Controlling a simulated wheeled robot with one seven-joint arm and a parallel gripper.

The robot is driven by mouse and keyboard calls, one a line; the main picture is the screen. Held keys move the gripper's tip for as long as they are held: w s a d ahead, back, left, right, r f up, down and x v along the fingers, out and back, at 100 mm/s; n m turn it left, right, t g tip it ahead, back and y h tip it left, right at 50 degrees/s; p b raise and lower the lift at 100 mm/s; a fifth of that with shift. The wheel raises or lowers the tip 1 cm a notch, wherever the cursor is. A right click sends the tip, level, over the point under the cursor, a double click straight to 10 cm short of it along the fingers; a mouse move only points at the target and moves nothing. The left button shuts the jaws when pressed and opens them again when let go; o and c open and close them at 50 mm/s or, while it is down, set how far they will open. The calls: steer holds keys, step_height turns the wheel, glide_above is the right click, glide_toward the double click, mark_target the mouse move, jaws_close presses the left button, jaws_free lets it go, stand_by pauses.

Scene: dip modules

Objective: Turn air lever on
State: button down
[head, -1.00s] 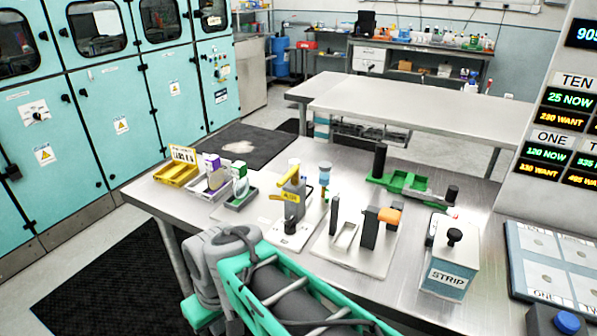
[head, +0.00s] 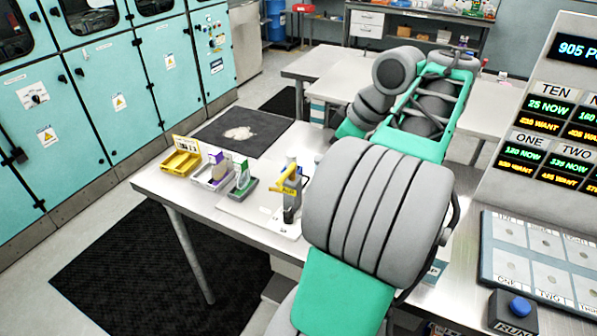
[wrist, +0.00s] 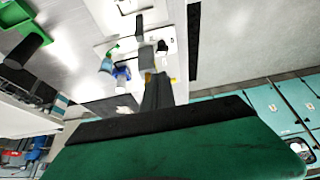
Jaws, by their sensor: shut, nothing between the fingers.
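The air lever is a yellow handle (head: 283,178) on a small grey upright body (head: 291,207) with a yellow tag, standing on a white plate on the metal table. In the head view the handle slants, and my arm covers things just right of it. In the wrist view a grey upright part (wrist: 157,92) with a bit of yellow beside it stands just beyond my gripper; it looks like the same fixture. My gripper (wrist: 150,122) fills the lower wrist view as a green body with a black edge, shut and empty. Contact with the lever cannot be told. In the head view its fingers are hidden.
A yellow bin (head: 181,162) and two grey bins with purple (head: 214,170) and green (head: 241,178) cards stand left of the fixture. A blue-topped bottle (wrist: 122,73) is close by. A display panel (head: 560,120) and a blue button box (head: 514,310) are at right.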

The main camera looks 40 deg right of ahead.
mark_target(286, 174)
steer(key=w+a+f+b, duration=0.2)
steer(key=w+f+b, duration=0.3)
steer(key=w+f, duration=0.3)
steer(key=shift+a, duration=0.4)
steer(key=shift+f+b, duration=0.1)
steer(key=shift+b, duration=0.25)
